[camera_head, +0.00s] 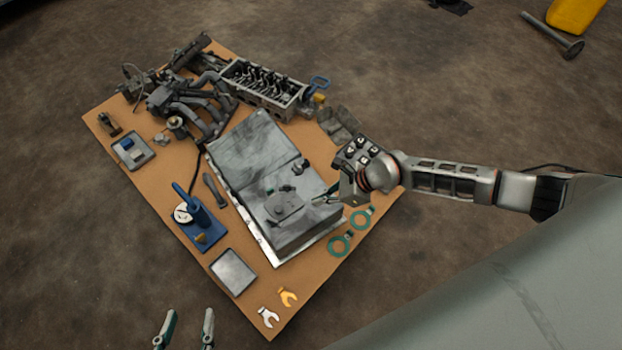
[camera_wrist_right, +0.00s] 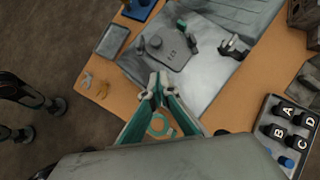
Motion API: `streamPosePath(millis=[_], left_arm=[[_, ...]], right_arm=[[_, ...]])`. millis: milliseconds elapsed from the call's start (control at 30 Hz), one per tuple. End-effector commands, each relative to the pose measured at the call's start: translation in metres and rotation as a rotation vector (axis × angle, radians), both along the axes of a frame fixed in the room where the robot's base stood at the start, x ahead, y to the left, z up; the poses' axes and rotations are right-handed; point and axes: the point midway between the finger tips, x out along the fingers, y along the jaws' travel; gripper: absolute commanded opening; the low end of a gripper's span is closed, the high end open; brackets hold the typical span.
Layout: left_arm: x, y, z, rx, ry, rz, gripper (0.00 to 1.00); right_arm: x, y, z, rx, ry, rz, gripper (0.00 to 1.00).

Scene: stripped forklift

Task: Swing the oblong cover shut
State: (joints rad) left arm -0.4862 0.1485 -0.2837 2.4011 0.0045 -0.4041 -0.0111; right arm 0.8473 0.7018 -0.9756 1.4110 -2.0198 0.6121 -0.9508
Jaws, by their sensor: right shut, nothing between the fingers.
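A grey metal case (camera_head: 305,232) lies on the brown board, with a pale flat panel (camera_head: 250,150) at its far end. A small grey oblong plate with a round knob (camera_head: 285,207) lies on its near part. This plate also shows in the right wrist view (camera_wrist_right: 170,50); I cannot tell whether it or the panel is the oblong cover. My right gripper (camera_head: 328,200) is at the case's right side; its fingertips (camera_wrist_right: 158,84) are together and empty by the case's near edge. My left gripper (camera_head: 186,328) is open and empty, off the board's near left edge.
Green rings (camera_head: 340,246) lie right of the case. A blue stand (camera_head: 201,225), a small tray (camera_head: 233,271) and open-ended pieces (camera_head: 287,297) lie left and near. An engine block (camera_head: 262,88) and pipes (camera_head: 192,105) crowd the far end. The floor around the board is mostly clear.

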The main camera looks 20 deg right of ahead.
Motion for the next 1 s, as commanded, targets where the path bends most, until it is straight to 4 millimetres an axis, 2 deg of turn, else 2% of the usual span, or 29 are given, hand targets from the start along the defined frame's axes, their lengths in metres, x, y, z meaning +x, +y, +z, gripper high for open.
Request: streamPosePath(millis=[33,100,400,467,567,767,1000], left_arm=[[-0.002,-0.002,-0.005,-0.011,0.009,0.002,0.4],[-0.001,-0.006,-0.004,-0.031,0.007,0.005,0.4],[0.002,-0.02,0.002,-0.106,-0.002,0.019,0.4],[0.008,-0.023,0.014,-0.127,-0.027,0.02,0.4],[0.013,-0.025,0.021,-0.144,-0.043,0.026,0.4],[0.012,-0.031,0.019,-0.182,-0.035,0.034,0.4],[0.011,-0.033,0.019,-0.195,-0.031,0.042,0.4]], right_arm=[[-0.002,0.007,-0.016,0.003,0.013,0.0,0.0],[0.001,0.015,-0.029,0.003,0.016,0.0,0.0],[0.018,0.047,-0.074,0.002,0.019,-0.001,0.0],[0.028,0.056,-0.069,0.003,0.011,0.001,0.0],[0.036,0.066,-0.069,0.002,0.007,0.001,0.0],[0.043,0.076,-0.07,0.001,0.007,0.0,0.0],[0.044,0.077,-0.068,0.001,0.005,0.0,0.0]])
